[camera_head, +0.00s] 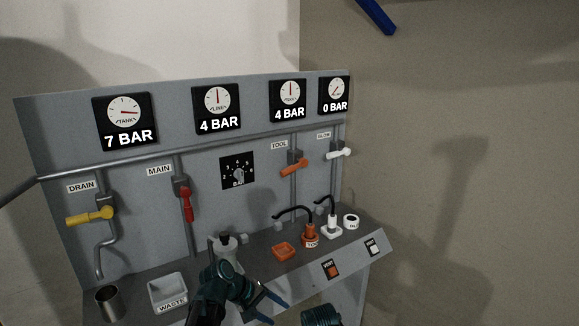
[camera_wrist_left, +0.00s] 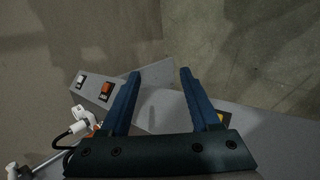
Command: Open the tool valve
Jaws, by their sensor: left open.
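The TOOL valve has an orange handle (camera_head: 293,167) on a vertical pipe in the head view. The handle lies crosswise to its pipe, slightly tilted. The TOOL gauge (camera_head: 289,98) above it reads 4 BAR. My left gripper (camera_head: 274,306) is low in front of the bench, well below and apart from the valve. Its blue fingers are spread and empty, as the left wrist view (camera_wrist_left: 160,76) also shows.
The yellow DRAIN handle (camera_head: 90,215) and white BLOW handle (camera_head: 339,153) lie crosswise; the red MAIN handle (camera_head: 187,204) points down.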

